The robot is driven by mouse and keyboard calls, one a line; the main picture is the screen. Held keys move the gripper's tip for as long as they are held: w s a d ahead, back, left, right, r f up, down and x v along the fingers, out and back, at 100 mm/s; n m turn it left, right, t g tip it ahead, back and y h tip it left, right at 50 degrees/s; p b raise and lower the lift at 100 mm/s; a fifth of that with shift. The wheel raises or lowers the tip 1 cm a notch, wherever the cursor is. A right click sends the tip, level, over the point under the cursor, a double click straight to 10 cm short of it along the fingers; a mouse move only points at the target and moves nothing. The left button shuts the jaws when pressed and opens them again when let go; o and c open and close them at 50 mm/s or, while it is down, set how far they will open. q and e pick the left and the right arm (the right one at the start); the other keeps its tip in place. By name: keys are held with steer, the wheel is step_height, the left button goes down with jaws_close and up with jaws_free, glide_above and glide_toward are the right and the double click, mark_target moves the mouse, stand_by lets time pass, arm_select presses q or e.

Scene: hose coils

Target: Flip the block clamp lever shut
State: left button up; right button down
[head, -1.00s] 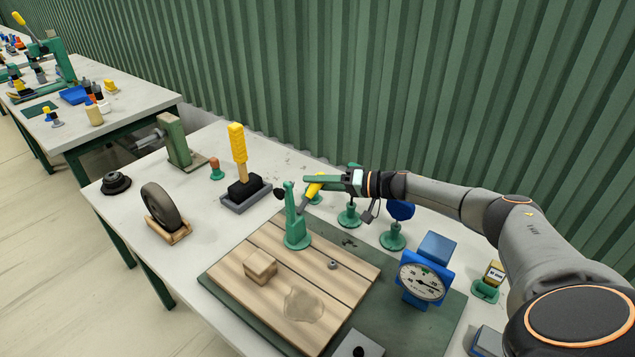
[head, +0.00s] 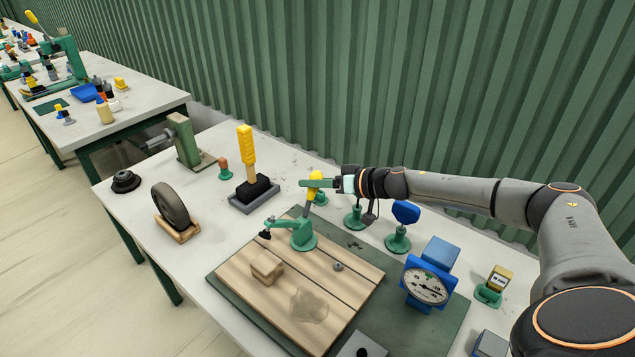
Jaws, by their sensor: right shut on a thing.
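The block clamp (head: 303,237) is green and stands at the back of a wooden board. Its arm (head: 276,226) reaches out to the left, about level, with a dark tip (head: 265,235) above the board's left back edge, clear of the wood. The clamp lever (head: 314,188) has a yellow grip and points nearly straight up. My right gripper (head: 312,184) is shut on the lever's yellow grip, reaching in from the right. A small wooden block (head: 266,266) sits on the board in front of the clamp. My left gripper is not in view.
The wooden board (head: 345,300) lies on a green mat (head: 425,335). A blue dial gauge (head: 427,285) and green stands with a blue disc (head: 405,212) are to the right. A yellow-handled brush (head: 247,150) and a grey wheel (head: 171,205) are to the left.

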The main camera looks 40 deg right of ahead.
steer(key=shift+a+r, duration=0.1)
steer(key=shift+a, duration=0.05)
stand_by(0.3)
steer(key=c, duration=0.5)
jaws_free()
steer(key=shift+s, duration=0.1)
steer(key=shift+b+v, duration=2.45)
steer(key=shift+v, duration=3.75)
